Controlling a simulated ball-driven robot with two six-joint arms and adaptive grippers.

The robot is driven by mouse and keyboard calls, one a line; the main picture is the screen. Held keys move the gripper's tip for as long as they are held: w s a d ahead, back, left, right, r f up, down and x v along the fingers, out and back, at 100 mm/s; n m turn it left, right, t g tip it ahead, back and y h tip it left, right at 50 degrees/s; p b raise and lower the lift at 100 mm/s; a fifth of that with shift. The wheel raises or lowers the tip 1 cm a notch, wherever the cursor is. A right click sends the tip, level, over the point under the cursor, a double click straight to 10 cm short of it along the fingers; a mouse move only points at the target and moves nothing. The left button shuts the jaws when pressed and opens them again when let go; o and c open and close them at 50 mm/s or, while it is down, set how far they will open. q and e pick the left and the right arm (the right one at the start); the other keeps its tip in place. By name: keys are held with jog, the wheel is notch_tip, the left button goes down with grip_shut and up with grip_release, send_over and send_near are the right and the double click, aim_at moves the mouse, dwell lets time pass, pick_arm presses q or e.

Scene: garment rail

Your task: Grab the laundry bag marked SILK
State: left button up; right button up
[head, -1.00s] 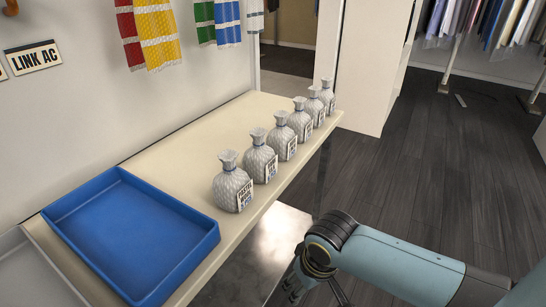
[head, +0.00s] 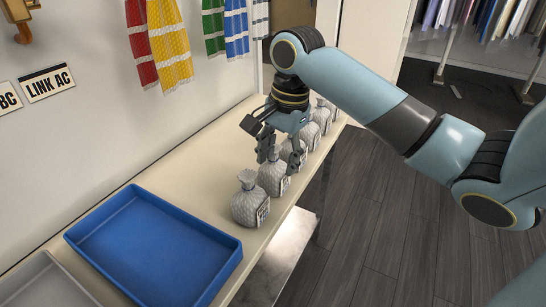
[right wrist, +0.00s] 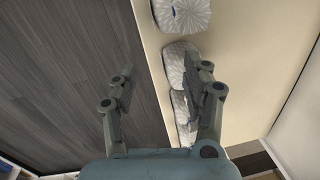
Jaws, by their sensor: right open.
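Several grey, tied laundry bags stand in a row along the right edge of the cream shelf (head: 190,163), with small tags on their fronts. The nearest bag (head: 250,205) and the second bag (head: 273,178) show best; my gripper partly hides those behind. No tag can be read now, so I cannot tell which bag is marked SILK. My right gripper (head: 280,158) is open, fingers pointing down over the row near the second and third bags. In the right wrist view, several bags (right wrist: 180,64) lie by the right finger, and nothing is held. My left gripper is not in view.
A blue tray (head: 150,205) sits on the shelf in front of the row, beside a grey tray (head: 45,285). Coloured striped towels (head: 168,42) hang on the wall above. The shelf behind the bags is clear.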

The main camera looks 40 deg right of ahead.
aim_at(273, 170)
jog(key=w+d+r+m+y, duration=0.1)
jog(key=w+d+r+m, duration=0.4)
jog(key=m, duration=0.2)
jog(key=f, duration=0.6)
jog(key=w+f, duration=0.1)
jog(key=f, duration=0.3)
jog(key=shift+a+b, duration=0.4)
grip_shut()
jog(key=shift+r, duration=0.1)
